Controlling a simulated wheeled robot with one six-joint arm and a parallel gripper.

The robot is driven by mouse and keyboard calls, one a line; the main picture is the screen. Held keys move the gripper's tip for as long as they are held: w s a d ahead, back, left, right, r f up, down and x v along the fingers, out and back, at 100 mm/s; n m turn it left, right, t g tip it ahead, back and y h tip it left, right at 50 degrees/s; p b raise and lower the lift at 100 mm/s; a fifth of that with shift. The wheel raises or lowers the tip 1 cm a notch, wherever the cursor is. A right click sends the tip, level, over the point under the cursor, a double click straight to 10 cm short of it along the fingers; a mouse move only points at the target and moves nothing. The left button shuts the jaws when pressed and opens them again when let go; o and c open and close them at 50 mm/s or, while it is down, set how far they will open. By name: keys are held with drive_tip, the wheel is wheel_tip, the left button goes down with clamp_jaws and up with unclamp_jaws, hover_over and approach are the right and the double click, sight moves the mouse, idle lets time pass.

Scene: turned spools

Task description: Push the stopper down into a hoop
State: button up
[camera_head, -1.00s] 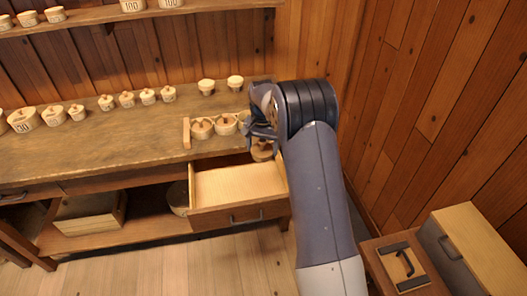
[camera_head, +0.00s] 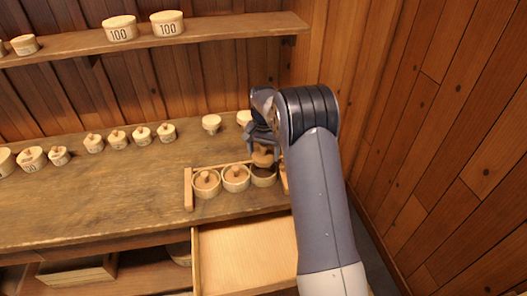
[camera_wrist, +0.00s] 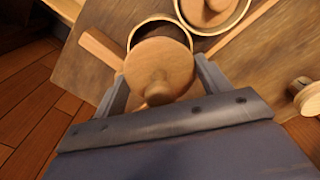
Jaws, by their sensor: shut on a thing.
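My gripper (camera_head: 262,143) is shut on a round wooden stopper (camera_head: 263,158). In the wrist view the stopper (camera_wrist: 160,72) sits between the two fingers, its knob towards the camera. The stopper is over the right-hand hoop (camera_head: 264,180), whose dark inside shows below it. In the wrist view this hoop (camera_wrist: 160,20) shows just beyond the stopper and is partly covered by it. The stopper looks above the rim and offset from it; I cannot tell whether they touch. Two more hoops, the left one (camera_head: 206,190) and the middle one (camera_head: 236,184), hold knobbed stoppers.
A low wooden rack (camera_head: 188,190) frames the hoops near the bench's front edge. An open, empty drawer (camera_head: 245,255) juts out below. Several small lidded pots stand further back on the bench (camera_head: 110,190). A shelf (camera_head: 220,30) carries larger pots. A plank wall (camera_head: 430,130) rises at the right.

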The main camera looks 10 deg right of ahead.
drive_tip(key=shift+f+b, duration=0.95)
drive_tip(key=shift+f, duration=0.55)
drive_tip(key=shift+f, duration=0.1)
drive_tip(key=shift+f+b, duration=0.6)
drive_tip(key=shift+f, duration=0.25)
drive_tip(key=shift+f, duration=0.2)
idle(0.3)
